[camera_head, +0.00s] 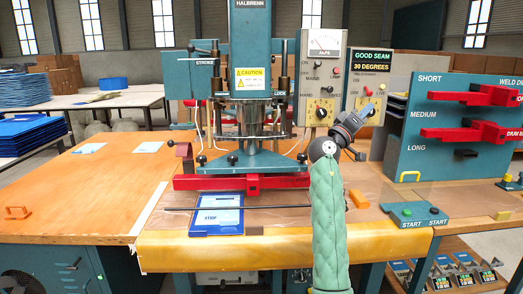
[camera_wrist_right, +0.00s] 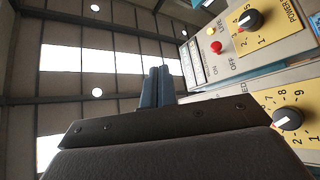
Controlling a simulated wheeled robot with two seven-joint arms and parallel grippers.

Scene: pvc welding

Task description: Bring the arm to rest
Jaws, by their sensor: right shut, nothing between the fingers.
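My right arm, in a green padded sleeve, rises from the bottom of the head view, right of the middle. My right gripper (camera_head: 367,109) is at its upper end, raised in front of the control boxes and pointing up and to the right. In the right wrist view the two blue-grey fingers (camera_wrist_right: 157,87) are together, with nothing between them. The control panel with dials (camera_wrist_right: 265,50) shows beside them. My left arm and gripper are not in view.
The teal welding press (camera_head: 250,60) with its red bar (camera_head: 225,183) stands left of my gripper. A blue sheet (camera_head: 216,218) lies on the bench below. The teal rack with red clamps (camera_head: 425,165) stands right. The orange tabletop (camera_head: 90,200) at left is mostly clear.

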